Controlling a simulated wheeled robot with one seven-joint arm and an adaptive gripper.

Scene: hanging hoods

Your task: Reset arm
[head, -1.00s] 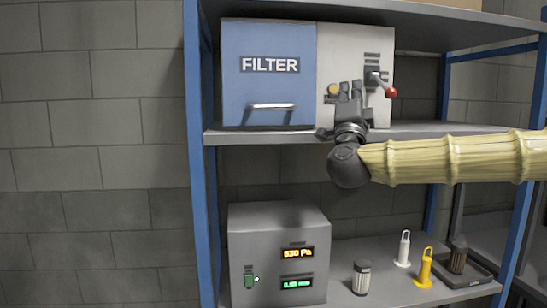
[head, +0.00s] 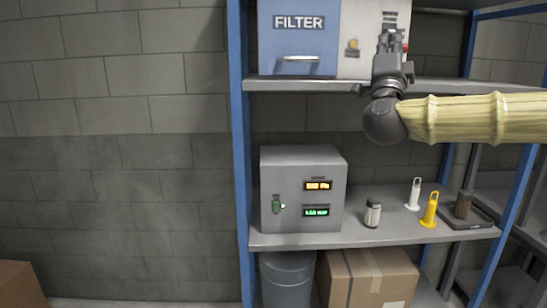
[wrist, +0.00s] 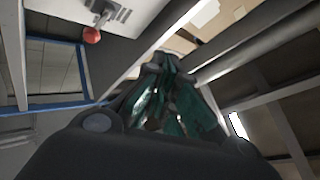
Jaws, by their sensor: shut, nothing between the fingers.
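My gripper (head: 391,42) is in front of the upper filter unit, its fingers pointing up and together with nothing between them. In the wrist view the dark green fingers (wrist: 165,95) meet near the middle of the picture. The blue filter door (head: 298,45) is shut, with a horizontal handle.
The upper shelf (head: 300,85) runs close behind my gripper. Below stand a grey display box (head: 285,205), a small canister (head: 372,213), a white holder (head: 414,194), a yellow holder (head: 430,210) and a tray (head: 482,219) with a brown cylinder. Blue posts (head: 238,150) frame the rack; floor space lies left.

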